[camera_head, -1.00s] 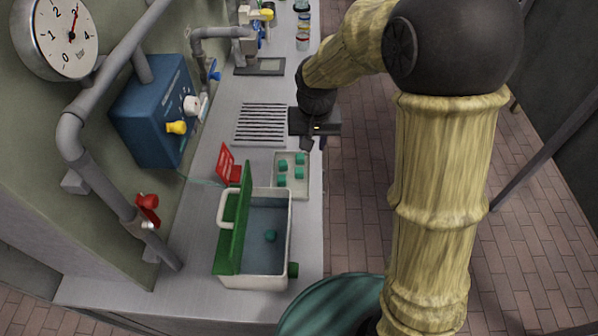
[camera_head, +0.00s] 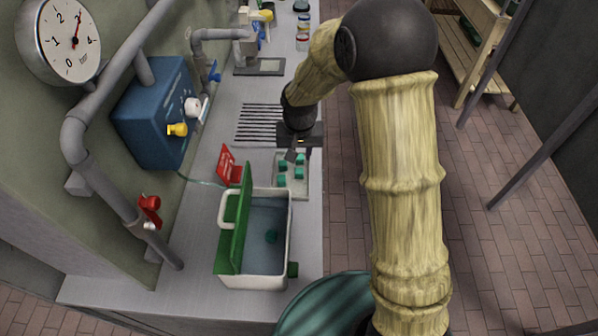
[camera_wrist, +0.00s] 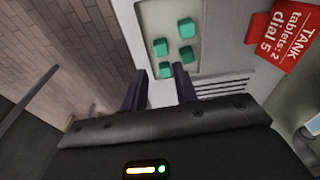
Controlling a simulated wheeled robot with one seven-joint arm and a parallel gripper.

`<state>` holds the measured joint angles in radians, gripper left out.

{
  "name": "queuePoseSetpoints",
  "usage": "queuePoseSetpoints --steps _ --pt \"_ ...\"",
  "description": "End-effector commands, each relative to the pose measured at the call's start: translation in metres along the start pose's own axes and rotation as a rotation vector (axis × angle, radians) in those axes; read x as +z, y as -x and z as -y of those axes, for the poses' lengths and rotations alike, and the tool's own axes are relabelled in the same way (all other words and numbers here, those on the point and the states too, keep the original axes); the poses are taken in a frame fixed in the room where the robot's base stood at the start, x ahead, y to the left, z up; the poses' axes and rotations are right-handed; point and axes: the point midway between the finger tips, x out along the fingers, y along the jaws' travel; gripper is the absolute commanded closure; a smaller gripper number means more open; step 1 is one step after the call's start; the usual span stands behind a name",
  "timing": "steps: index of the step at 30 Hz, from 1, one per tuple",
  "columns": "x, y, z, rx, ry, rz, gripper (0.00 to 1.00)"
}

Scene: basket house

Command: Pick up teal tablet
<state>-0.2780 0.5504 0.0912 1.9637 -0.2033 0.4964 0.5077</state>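Several teal tablets lie apart on a pale tray (camera_head: 303,190); one is the front-left tablet (camera_head: 283,181). In the wrist view, the tray (camera_wrist: 150,18) holds an upper tablet (camera_wrist: 186,25), a left tablet (camera_wrist: 160,46), a right tablet (camera_wrist: 186,54) and a near tablet (camera_wrist: 166,70). My gripper (camera_head: 293,156) is over the back end of the tray. In the wrist view, my gripper (camera_wrist: 159,70) has its two dark fingers apart with nothing held, and the near tablet shows between their tips. Its height above the tray is hard to tell.
A white tank (camera_head: 255,281) with a raised green lid (camera_head: 234,235) stands in front of the tray, with a teal tablet (camera_head: 271,237) inside. A red sign (camera_head: 227,163) reads "TANK tablets: 2 dial 5". A slatted grille (camera_head: 258,122) lies behind. A blue box (camera_head: 155,115) is at left.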

Motion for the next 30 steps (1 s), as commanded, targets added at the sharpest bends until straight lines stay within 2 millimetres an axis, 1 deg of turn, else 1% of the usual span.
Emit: queuePoseSetpoints --steps 1,3,9,13,23,26,30 --pt "0.001 -0.009 0.0 0.002 0.001 0.006 0.71" --pt "0.001 -0.02 0.0 0.002 0.002 0.005 0.71" --pt "0.0 -0.048 0.0 0.001 0.002 0.002 0.71" --pt "0.0 -0.054 0.0 0.0 0.002 0.0 0.71" --pt "-0.001 -0.056 0.0 0.0 0.001 0.0 0.71" --pt "-0.002 -0.061 0.0 0.0 0.001 0.001 0.71" --pt "-0.004 -0.075 0.002 0.001 0.003 0.003 0.71"
